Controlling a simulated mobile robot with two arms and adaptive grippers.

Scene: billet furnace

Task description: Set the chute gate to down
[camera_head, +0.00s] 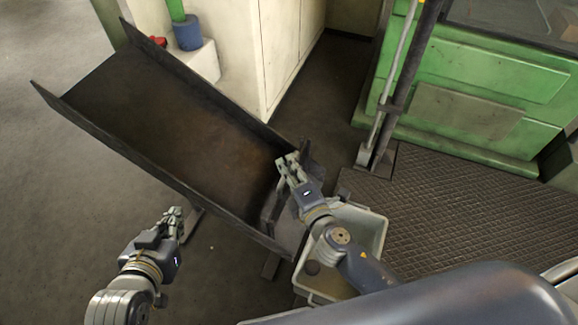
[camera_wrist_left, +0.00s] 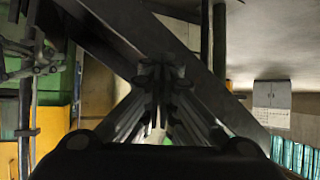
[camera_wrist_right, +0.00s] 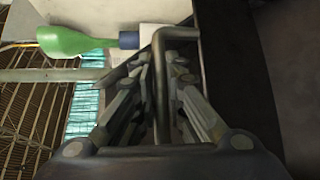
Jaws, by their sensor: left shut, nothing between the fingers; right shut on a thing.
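The chute (camera_head: 175,125) is a dark, rusty metal trough sloping from the upper left to the lower middle of the head view. Near its lower end a dark gate plate (camera_head: 271,208) stands across it, partly hidden by my right arm. My right gripper (camera_head: 287,166) is at that end. In the right wrist view the right gripper (camera_wrist_right: 160,72) is shut on a bent metal rod, the gate handle (camera_wrist_right: 181,33). My left gripper (camera_head: 178,214) is shut and empty, apart from the chute's near side. It also shows shut in the left wrist view (camera_wrist_left: 160,75).
A pale bin (camera_head: 372,228) stands under the chute's lower end, beside my right forearm. A green machine (camera_head: 470,90) and a patterned floor plate (camera_head: 440,205) lie to the right. A cream cabinet (camera_head: 240,45) stands behind the chute. The floor at left is clear.

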